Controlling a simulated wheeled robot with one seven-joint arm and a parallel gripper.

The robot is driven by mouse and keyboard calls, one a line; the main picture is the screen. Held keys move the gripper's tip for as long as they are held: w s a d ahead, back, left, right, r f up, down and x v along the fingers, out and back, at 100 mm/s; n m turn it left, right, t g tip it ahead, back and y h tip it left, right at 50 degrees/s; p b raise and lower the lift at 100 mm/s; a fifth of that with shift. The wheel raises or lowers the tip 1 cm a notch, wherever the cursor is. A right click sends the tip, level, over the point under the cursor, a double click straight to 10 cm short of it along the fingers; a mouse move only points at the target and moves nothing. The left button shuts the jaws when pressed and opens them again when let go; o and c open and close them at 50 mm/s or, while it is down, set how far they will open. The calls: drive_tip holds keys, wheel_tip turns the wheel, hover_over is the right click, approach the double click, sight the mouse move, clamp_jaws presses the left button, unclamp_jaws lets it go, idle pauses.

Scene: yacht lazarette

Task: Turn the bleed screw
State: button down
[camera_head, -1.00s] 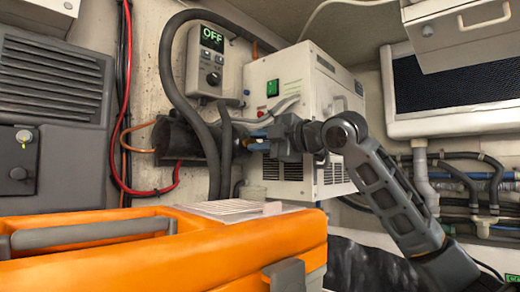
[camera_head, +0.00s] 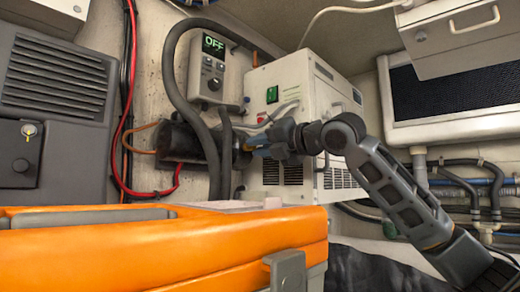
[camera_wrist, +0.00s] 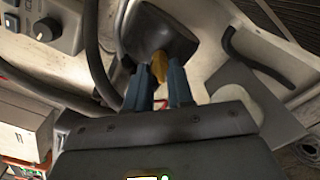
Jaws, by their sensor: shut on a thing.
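The bleed screw (camera_wrist: 158,66) shows in the wrist view as a small yellow piece at the mouth of a dark cylindrical housing (camera_wrist: 160,35). My gripper (camera_wrist: 160,85) has its two blue fingers on either side of the screw, shut on it. In the head view, my gripper (camera_head: 256,149) is at the right end of the black cylinder (camera_head: 182,142) on the wall. The screw is mostly hidden there by the fingers.
A grey control box (camera_head: 206,62) reading OFF is above the cylinder. A thick black hose (camera_head: 170,75) loops around it. A white unit (camera_head: 318,95) stands close behind my gripper. An orange case (camera_head: 150,255) fills the foreground.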

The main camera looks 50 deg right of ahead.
drive_tip(key=n, duration=0.4)
drive_tip(key=shift+f+n, duration=0.2)
drive_tip(key=shift+n, duration=0.1)
drive_tip(key=n, duration=0.4)
drive_tip(key=shift+n+p, duration=0.3)
drive_tip(key=shift+d, duration=0.1)
drive_tip(key=c, duration=1)
unclamp_jaws()
drive_tip(key=shift+r, duration=0.1)
drive_tip(key=s, duration=0.7)
drive_tip(key=shift+s+d, duration=0.15)
drive_tip(key=shift+s, duration=0.25)
